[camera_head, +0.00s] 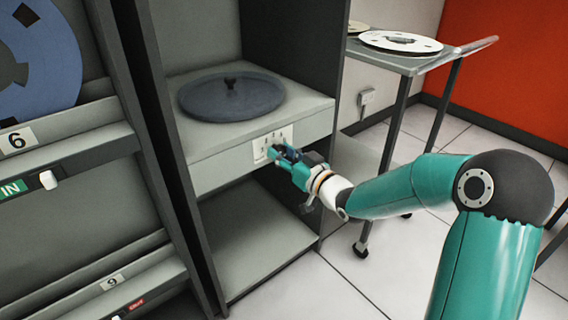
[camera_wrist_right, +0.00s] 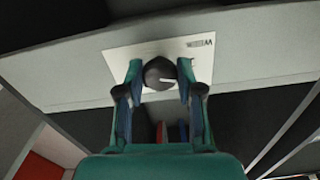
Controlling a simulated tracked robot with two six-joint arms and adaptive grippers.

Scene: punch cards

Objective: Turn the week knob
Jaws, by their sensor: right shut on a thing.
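In the head view the plate (camera_head: 261,154) is on the front edge of a grey shelf, and the gripper mostly covers the knob. My right gripper (camera_head: 277,153) reaches it from the right. In the right wrist view its two teal fingers (camera_wrist_right: 161,78) stand on either side of the knob, shut on it. My left gripper is in neither view.
A dark round disc (camera_head: 231,97) lies on the shelf above the plate. A dark cabinet upright stands left of the shelf. A wheeled table (camera_head: 440,62) with white reels (camera_head: 400,42) stands at the back right. The lower shelf (camera_head: 250,240) is empty.

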